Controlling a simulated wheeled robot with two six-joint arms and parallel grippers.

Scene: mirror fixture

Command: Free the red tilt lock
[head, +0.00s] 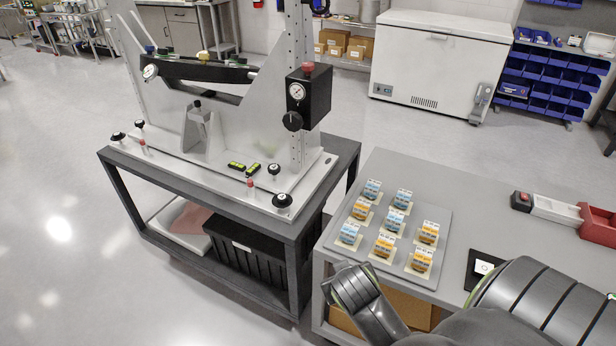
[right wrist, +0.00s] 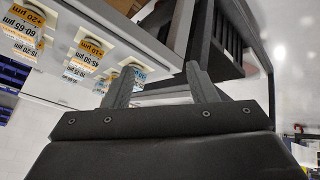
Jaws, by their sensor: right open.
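The mirror fixture (head: 225,160) stands on a dark cart at the left in the head view. A red knob (head: 307,67) tops the black box with a dial at its right post. Two small red knobs (head: 250,183) (head: 142,146) sit low on its base plate. I cannot tell which red part is the tilt lock. My right gripper (right wrist: 160,82) is open and empty in the right wrist view, with labelled blocks and the cart beyond it. In the head view my right arm reaches over the grey table, away from the fixture. My left gripper is not in view.
A grey tray (head: 343,258) with several blue and orange labelled blocks lies on the grey table (head: 420,180). A red-buttoned box (head: 521,201) and a red bin (head: 598,225) are at its right. A narrow gap separates table and cart (head: 345,165).

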